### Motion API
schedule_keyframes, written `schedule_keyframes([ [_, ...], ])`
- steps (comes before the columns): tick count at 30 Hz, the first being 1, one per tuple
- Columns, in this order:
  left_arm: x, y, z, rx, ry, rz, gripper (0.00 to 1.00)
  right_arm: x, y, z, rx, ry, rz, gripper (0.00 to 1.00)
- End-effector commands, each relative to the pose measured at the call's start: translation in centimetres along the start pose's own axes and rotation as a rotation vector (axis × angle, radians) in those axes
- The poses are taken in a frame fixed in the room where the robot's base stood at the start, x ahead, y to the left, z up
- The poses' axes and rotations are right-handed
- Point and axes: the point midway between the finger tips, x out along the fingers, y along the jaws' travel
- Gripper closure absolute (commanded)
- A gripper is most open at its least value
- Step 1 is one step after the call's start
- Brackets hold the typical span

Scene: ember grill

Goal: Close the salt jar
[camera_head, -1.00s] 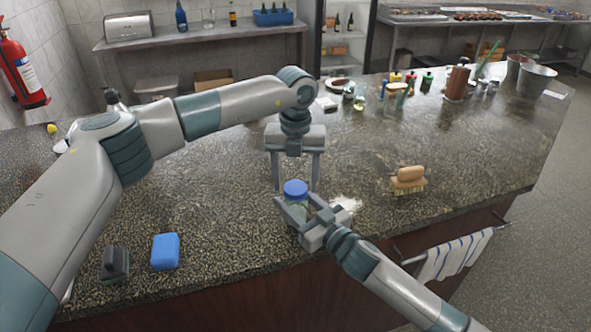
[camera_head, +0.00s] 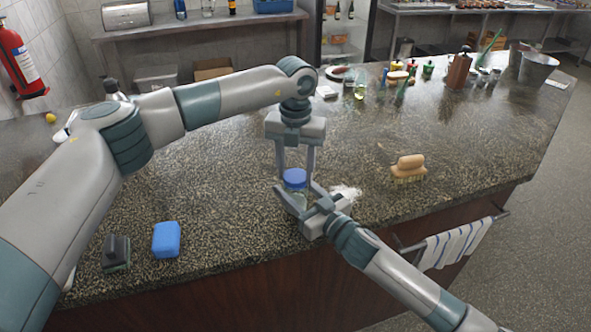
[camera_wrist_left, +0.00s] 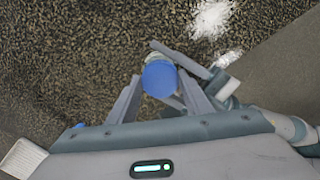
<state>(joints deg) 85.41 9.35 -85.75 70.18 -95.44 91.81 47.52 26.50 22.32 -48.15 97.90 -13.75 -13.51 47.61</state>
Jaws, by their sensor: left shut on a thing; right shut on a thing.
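The salt jar (camera_head: 298,200) is a small clear jar standing upright near the counter's front edge, with a blue lid (camera_head: 295,177) on top. In the left wrist view the round lid (camera_wrist_left: 160,79) covers most of the jar (camera_wrist_left: 155,58). My left gripper (camera_head: 296,173) points straight down from above, shut on the blue lid with a finger on either side. My right gripper (camera_head: 297,193) comes in low from the front right and is shut on the jar's body. The seam between lid and jar is too small to judge whether it is tight.
White spilled salt (camera_head: 346,192) lies right of the jar. A wooden brush (camera_head: 408,168) lies farther right. A blue sponge (camera_head: 166,239) and a dark-handled tool (camera_head: 117,252) lie at the front left. Bottles and a metal bucket (camera_head: 538,68) stand at the back right.

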Motion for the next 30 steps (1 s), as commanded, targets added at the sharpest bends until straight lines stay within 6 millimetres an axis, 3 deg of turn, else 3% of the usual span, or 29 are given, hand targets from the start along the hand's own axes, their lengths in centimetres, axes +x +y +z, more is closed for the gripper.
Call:
schedule_keyframes([
  [18,0.05,0.04,0.0,0.907,0.001,0.0,0.82,0.0,0.02,0.03,0.0,-0.001,0.0,1.0],
  [23,0.05,0.04,0.0,0.906,0.001,0.0,0.82,-0.01,0.02,0.03,0.0,-0.001,0.0,1.0],
  [24,0.05,0.04,0.0,0.905,0.001,0.0,0.45,-0.01,0.02,0.03,0.0,-0.001,0.0,1.0],
  [25,0.05,0.04,0.01,0.905,0.001,0.0,0.38,-0.01,0.02,0.03,0.0,-0.001,0.0,1.0],
  [26,0.05,0.04,0.0,0.905,0.001,0.0,0.33,-0.01,0.02,0.03,0.0,-0.001,0.0,1.0],
  [30,0.05,0.03,0.01,0.904,0.001,0.0,0.33,-0.01,0.02,0.03,0.0,-0.001,0.0,1.0],
])
